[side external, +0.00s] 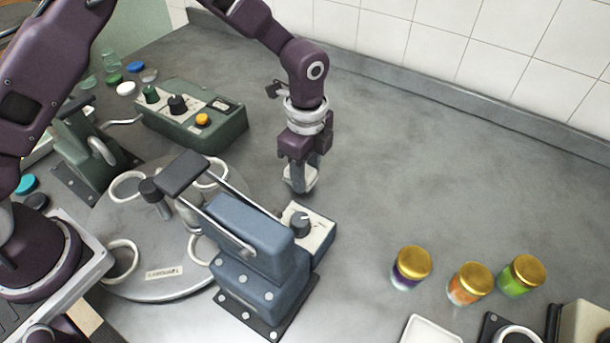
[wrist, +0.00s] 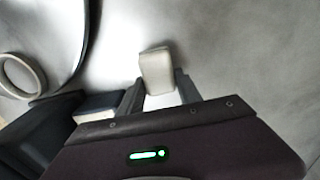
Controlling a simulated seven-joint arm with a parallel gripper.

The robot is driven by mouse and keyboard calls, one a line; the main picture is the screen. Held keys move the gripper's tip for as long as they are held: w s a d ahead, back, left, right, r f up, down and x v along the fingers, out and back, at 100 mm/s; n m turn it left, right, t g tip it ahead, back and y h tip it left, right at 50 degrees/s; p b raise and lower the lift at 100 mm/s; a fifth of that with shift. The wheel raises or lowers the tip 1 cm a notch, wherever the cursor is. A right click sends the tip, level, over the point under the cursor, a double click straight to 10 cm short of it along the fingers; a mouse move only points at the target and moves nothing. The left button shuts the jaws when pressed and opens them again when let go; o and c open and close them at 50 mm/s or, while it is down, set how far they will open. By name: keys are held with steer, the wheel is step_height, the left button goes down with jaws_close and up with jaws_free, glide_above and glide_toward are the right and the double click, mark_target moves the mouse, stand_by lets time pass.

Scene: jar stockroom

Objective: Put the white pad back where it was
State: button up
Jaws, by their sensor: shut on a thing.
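The white pad (wrist: 156,68) is a small pale block between the fingertips of my gripper (wrist: 159,88) in the wrist view. My gripper (side external: 300,180) is shut on it. In the side view my gripper points down over the grey worktop, just behind the blue lever press (side external: 262,240). A pale part shows at its fingertips there, but the pad's outline is hard to make out. I cannot tell whether the pad touches the worktop.
A round turntable (side external: 160,288) with white rings stands left of the press. A green control box (side external: 190,122) is behind it. Several gold-lidded jars (side external: 411,266) and a white tray (side external: 432,332) are at the front right. The worktop (side external: 440,160) right of my gripper is clear.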

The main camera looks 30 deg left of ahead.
steer(key=shift+f, duration=0.85)
steer(key=o, duration=1.3)
steer(key=shift+f, duration=0.1)
step_height(320, 180, up, 12)
steer(key=s+a+r+n+t, duration=0.1)
steer(key=s+a+r+n, duration=0.3)
steer(key=r, duration=0.3)
steer(key=s+a+r+n+t, duration=0.1)
steer(key=s+a+r+n, duration=0.25)
steer(key=a+r, duration=0.2)
steer(key=s+a+n+t, duration=0.1)
steer(key=s+a+n, duration=0.1)
steer(key=s, duration=0.4)
steer(key=s+a+r+n+t, duration=0.1)
steer(key=s+a+n, duration=0.1)
steer(key=s+n, duration=0.3)
steer(key=s+a+n+t, duration=0.1)
steer(key=s+a+n, duration=0.1)
steer(key=s, duration=0.5)
steer(key=shift+s+a+r+n+t, duration=0.25)
steer(key=shift+r+n+t, duration=0.1)
steer(key=shift+n, duration=0.4)
